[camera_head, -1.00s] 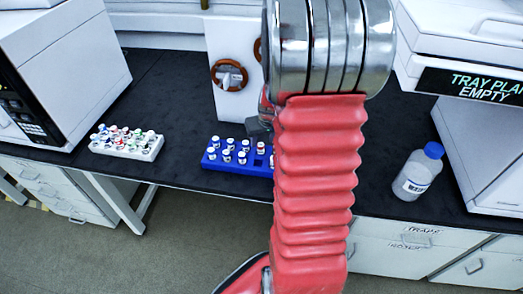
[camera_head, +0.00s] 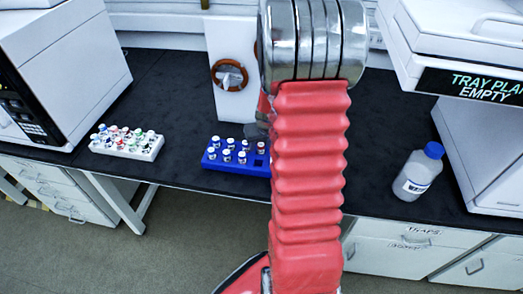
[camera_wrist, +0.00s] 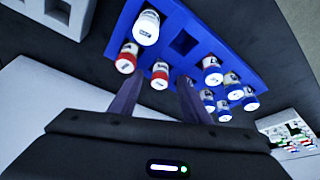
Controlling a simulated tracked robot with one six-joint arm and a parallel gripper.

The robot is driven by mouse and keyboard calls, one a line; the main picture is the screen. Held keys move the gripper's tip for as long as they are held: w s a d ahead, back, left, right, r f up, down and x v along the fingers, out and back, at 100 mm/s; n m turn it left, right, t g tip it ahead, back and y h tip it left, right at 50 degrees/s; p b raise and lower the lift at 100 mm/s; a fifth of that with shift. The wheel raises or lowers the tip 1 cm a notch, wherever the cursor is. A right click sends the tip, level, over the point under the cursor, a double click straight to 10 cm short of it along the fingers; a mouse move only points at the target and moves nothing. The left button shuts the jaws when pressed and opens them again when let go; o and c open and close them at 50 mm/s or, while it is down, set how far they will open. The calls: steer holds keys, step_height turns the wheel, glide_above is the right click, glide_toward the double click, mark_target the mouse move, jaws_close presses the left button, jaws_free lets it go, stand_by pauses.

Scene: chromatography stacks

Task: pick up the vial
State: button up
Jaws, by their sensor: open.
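A blue rack (camera_head: 232,168) on the black bench holds several small vials and also shows in the wrist view (camera_wrist: 218,42). In the wrist view, a red-capped vial (camera_wrist: 160,72) appears in the gap between my fingertips. Another red-capped vial (camera_wrist: 127,58) is just beyond the left finger, and a larger white-topped vial (camera_wrist: 146,28) is farther up. Several blue-capped vials (camera_wrist: 212,70) stand right of the right finger. My gripper (camera_wrist: 158,92) is open and empty by the rack. Whether a finger touches a vial cannot be told. My arm hides the rack's right end in the head view.
A white rack of mixed-colour vials (camera_head: 121,152) stands left of the blue rack. A blue-capped bottle (camera_head: 415,174) is to the right. White instruments flank the bench at left (camera_head: 75,60) and right (camera_head: 485,150). Black bench (camera_head: 185,110) is clear between the racks.

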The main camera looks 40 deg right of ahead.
mark_target(261, 146)
steer(key=shift+c, duration=0.5)
jaws_close()
steer(key=shift+r, duration=0.1)
step_height(261, 146, up, 10)
stand_by(0.5)
stand_by(0.4)
